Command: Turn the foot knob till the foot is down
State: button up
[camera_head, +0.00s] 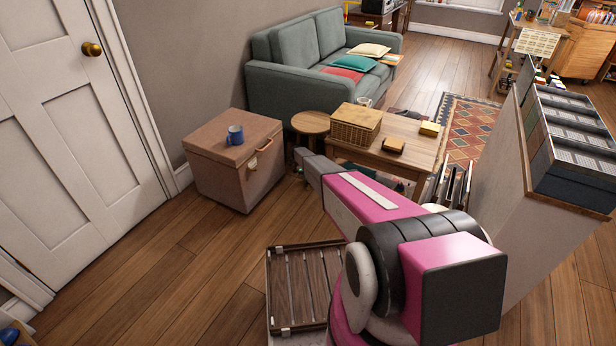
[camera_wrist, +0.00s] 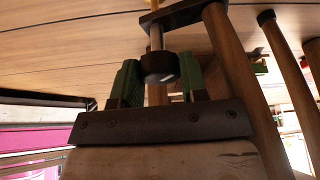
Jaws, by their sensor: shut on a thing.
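In the wrist view, the black round foot knob (camera_wrist: 159,67) sits on a bright metal stem (camera_wrist: 156,36). The stem runs to a dark bracket (camera_wrist: 183,14) beside a wooden leg (camera_wrist: 235,75). My gripper (camera_wrist: 158,82) has green fingers, one on each side of the knob, and is shut on it. A small yellowish piece shows at the stem's far end, at the picture's top edge; whether it touches the floor cannot be told.
More wooden legs with dark end caps (camera_wrist: 266,17) stand to the right in the wrist view, close by. In the head view, a pink chest (camera_head: 215,185) with a blue mug (camera_head: 235,135) and a round side table (camera_head: 311,123) stand left of the table. Floor before the chest is clear.

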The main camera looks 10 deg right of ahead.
jog(key=o, duration=0.9)
jog(key=v, duration=0.7)
jog(key=shift+r, duration=0.2)
